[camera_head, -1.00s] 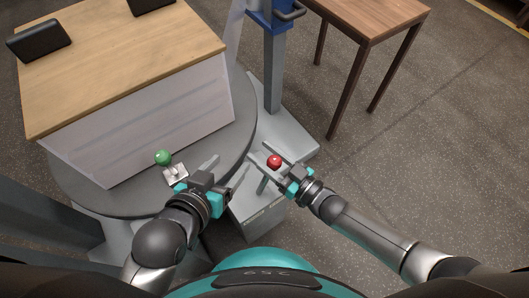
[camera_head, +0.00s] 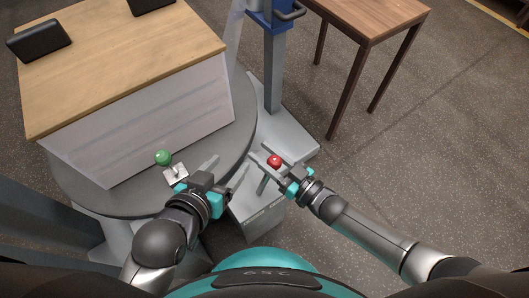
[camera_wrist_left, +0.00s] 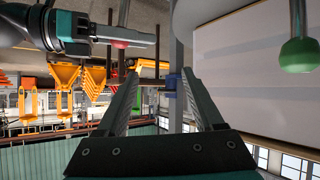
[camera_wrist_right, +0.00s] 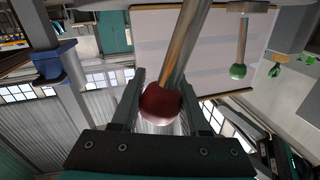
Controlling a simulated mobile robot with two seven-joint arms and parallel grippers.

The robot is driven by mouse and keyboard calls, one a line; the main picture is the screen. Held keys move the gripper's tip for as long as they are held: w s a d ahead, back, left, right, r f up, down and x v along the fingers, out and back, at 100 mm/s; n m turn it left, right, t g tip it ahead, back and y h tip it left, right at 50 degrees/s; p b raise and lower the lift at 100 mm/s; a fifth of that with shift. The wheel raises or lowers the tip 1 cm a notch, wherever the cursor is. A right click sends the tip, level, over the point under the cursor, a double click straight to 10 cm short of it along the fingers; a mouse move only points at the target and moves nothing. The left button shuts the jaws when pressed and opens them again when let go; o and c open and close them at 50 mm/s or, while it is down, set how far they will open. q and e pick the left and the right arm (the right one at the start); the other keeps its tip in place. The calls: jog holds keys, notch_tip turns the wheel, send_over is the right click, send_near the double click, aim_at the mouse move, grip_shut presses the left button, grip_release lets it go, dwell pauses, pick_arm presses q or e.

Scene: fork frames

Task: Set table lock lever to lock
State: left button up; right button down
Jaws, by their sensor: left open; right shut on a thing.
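A lever with a red ball knob (camera_head: 274,161) stands on a grey base beside the round table. My right gripper (camera_head: 275,160) is shut on the red knob; in the right wrist view the knob (camera_wrist_right: 161,104) sits between the fingers, its metal rod running upward in the picture. A second lever with a green ball knob (camera_head: 163,158) stands on a small plate on the round table (camera_head: 75,187). My left gripper (camera_head: 228,172) is open and empty, to the right of the green knob and apart from it. The green knob (camera_wrist_left: 300,55) also shows in the left wrist view. No lock marking is readable.
A large wood-topped box (camera_head: 130,60) stands on the round table, with dark pads on top. A blue and grey post (camera_head: 272,70) rises behind the red lever. A brown wooden table (camera_head: 365,20) is at the back right. Floor to the right is open.

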pick_arm(q)
jog(key=shift+a, duration=0.1)
pick_arm(e)
jog(key=shift+a, duration=0.1)
dwell(0.5)
pick_arm(q)
jog(key=s+a+f+g+y+p, duration=0.1)
jog(key=s+a+g+y+p, duration=0.2)
jog(key=s+a+g+p, duration=0.1)
jog(key=shift+s+a+f+n+g, duration=0.3)
jog(key=shift+s+a+g, duration=0.35)
jog(key=shift+a+g, duration=0.75)
pick_arm(e)
jog(key=s+a+n+h, duration=0.1)
jog(key=s+a+n, duration=0.4)
jog(key=a+n, duration=0.2)
jog(key=shift+s+a+f+h, duration=0.25)
jog(key=shift+s+a+h, duration=0.05)
jog(key=shift+s+h, duration=0.1)
pick_arm(q)
jog(key=shift+a, duration=0.1)
pick_arm(e)
jog(key=shift+g, duration=0.3)
jog(key=shift+c, duration=2)
grip_release()
pick_arm(q)
jog(key=shift+r+p, duration=0.1)
jog(key=shift+p, duration=0.2)
